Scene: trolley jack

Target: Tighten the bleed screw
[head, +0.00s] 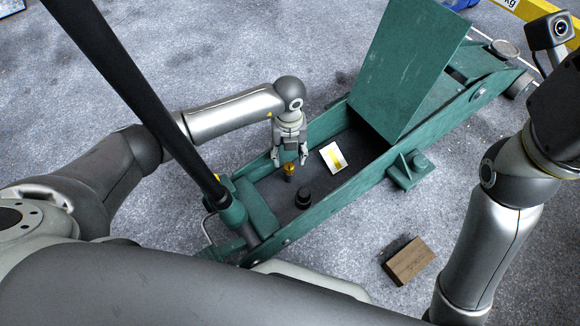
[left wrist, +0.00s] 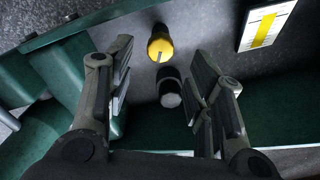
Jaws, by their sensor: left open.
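The bleed screw (head: 290,169) has a yellow, slotted head and stands upright inside the green trolley jack's (head: 350,200) open frame. It also shows in the left wrist view (left wrist: 160,46), near the top centre. My left gripper (head: 289,157) points down at the screw, with a finger on either side of it in the head view. In the left wrist view the fingers (left wrist: 161,68) are wide apart with nothing held between them. The screw shows beyond the fingertips there, and I see no contact. My right arm is at the right edge of the head view, but its gripper does not show.
A black cylindrical knob (head: 303,198) stands close to the screw. A white label with a yellow stripe (head: 333,157) lies nearby. Green side walls and the black jack handle (head: 150,100) bound the space. A wooden block (head: 408,261) lies on the grey floor.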

